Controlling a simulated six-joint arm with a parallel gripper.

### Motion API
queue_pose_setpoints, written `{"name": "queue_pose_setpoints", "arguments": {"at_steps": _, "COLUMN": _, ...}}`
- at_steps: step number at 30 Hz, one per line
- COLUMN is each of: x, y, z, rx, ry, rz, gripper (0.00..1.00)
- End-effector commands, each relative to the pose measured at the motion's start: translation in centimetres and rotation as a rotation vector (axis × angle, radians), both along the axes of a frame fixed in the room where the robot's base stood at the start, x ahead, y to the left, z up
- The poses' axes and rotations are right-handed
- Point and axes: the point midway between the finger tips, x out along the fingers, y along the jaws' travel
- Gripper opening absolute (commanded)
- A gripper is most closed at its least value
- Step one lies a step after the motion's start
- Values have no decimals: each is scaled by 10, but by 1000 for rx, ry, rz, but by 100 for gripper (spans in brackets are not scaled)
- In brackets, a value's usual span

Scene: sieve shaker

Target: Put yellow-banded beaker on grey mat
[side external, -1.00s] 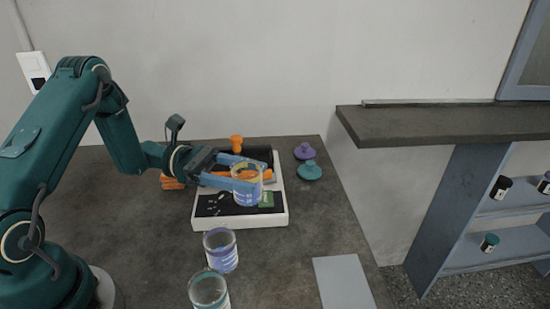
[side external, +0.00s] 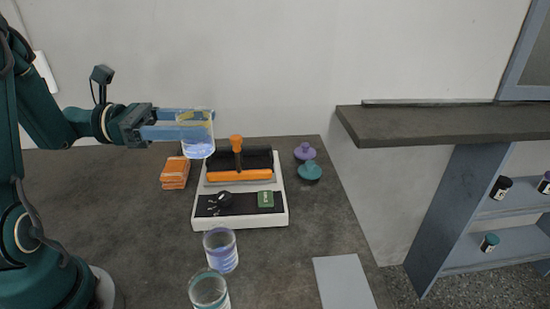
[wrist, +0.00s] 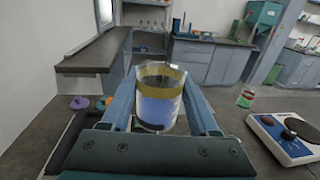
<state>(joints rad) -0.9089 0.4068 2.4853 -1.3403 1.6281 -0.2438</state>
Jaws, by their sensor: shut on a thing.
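The yellow-banded beaker (side external: 197,146) is a clear glass with a yellow band near its rim and bluish contents. My gripper (side external: 190,124) is shut on it and holds it upright in the air, above and left of the sieve shaker. In the wrist view, the beaker (wrist: 158,100) sits between the two blue fingers of my gripper (wrist: 162,98). The grey mat (side external: 343,282) lies flat at the front right of the table, with nothing on it.
The white sieve shaker (side external: 240,218) stands mid-table. A purple-banded beaker (side external: 221,250) and a teal-banded beaker (side external: 209,290) stand in front. Purple (side external: 304,152) and teal (side external: 309,171) lids lie at the back right. An orange block (side external: 175,173) lies left of the shaker.

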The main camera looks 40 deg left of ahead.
Motion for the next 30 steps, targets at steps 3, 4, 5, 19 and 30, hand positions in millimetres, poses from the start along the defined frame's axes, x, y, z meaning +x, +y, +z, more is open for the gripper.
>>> {"name": "queue_pose_setpoints", "arguments": {"at_steps": 3, "x": 0, "y": -1, "z": 21, "rx": 7, "ry": -9, "rz": 0, "gripper": 0}}
{"name": "queue_pose_setpoints", "arguments": {"at_steps": 4, "x": 0, "y": 0, "z": 25, "rx": 8, "ry": -8, "rz": 0, "gripper": 0}}
{"name": "queue_pose_setpoints", "arguments": {"at_steps": 5, "x": 0, "y": 0, "z": 30, "rx": 8, "ry": -8, "rz": 0, "gripper": 0}}
{"name": "queue_pose_setpoints", "arguments": {"at_steps": 19, "x": 0, "y": 0, "z": 89, "rx": 4, "ry": -5, "rz": -1, "gripper": 0}}
{"name": "queue_pose_setpoints", "arguments": {"at_steps": 30, "x": -7, "y": -18, "z": 82, "rx": -5, "ry": 3, "rz": -90, "gripper": 0}}
